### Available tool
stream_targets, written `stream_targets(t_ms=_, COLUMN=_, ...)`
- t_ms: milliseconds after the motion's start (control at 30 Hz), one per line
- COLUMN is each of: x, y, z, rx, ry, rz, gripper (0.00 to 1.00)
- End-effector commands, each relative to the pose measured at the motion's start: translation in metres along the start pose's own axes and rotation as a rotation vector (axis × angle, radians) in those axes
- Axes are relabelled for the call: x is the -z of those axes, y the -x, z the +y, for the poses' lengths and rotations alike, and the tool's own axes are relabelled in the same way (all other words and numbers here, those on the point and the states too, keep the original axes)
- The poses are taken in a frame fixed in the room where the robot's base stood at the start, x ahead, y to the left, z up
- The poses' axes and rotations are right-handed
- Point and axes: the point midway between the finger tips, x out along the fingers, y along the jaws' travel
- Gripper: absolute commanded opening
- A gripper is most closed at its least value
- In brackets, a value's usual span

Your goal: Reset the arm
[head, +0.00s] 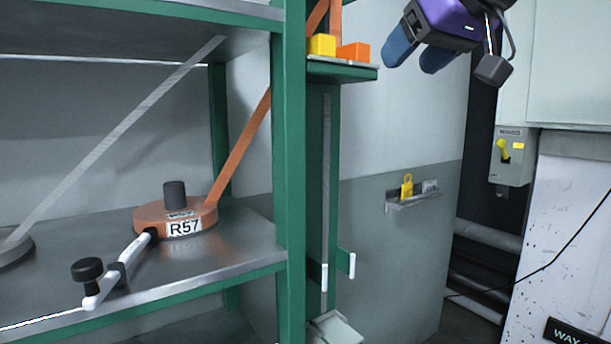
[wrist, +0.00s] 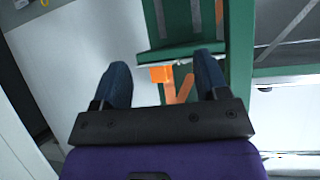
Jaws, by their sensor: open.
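My gripper (head: 418,55) is at the top right of the head view, raised in front of the grey wall. It has a purple body and two blue fingers pointing down and to the left. The fingers are spread apart with nothing between them. In the wrist view my gripper (wrist: 162,85) shows both fingers, with a wide gap through which an orange block (wrist: 161,74) on a small green shelf appears farther off. In the head view the orange block (head: 353,52) sits beside a yellow block (head: 321,45) on that shelf, apart from the fingers.
A green-framed rack (head: 293,170) stands left of centre. Its metal shelf holds an orange reel labelled R57 (head: 180,217) with a white crank handle (head: 122,268). A wall ledge (head: 414,201) holds a yellow padlock (head: 407,186). A switch box (head: 513,156) hangs at the right. Space below my gripper is clear.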

Motion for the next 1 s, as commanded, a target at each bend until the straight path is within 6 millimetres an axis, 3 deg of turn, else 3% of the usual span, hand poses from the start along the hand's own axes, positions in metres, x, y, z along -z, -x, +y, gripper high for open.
stream_targets(t_ms=33, x=-0.033, y=0.002, z=0.015, rx=-0.038, ry=-0.031, rz=-0.051, gripper=0.68)
stream_targets(t_ms=300, x=-0.203, y=0.013, z=0.060, rx=-0.203, ry=-0.190, rz=-0.320, gripper=0.68)
stream_targets(t_ms=400, x=-0.259, y=0.020, z=0.066, rx=-0.252, ry=-0.247, rz=-0.402, gripper=0.68)
stream_targets(t_ms=500, x=-0.301, y=0.025, z=0.069, rx=-0.287, ry=-0.293, rz=-0.466, gripper=0.68)
stream_targets(t_ms=600, x=-0.328, y=0.028, z=0.069, rx=-0.309, ry=-0.322, rz=-0.506, gripper=0.68)
stream_targets(t_ms=700, x=-0.340, y=0.030, z=0.068, rx=-0.319, ry=-0.336, rz=-0.525, gripper=0.68)
stream_targets(t_ms=1000, x=-0.342, y=0.030, z=0.068, rx=-0.320, ry=-0.337, rz=-0.528, gripper=0.68)
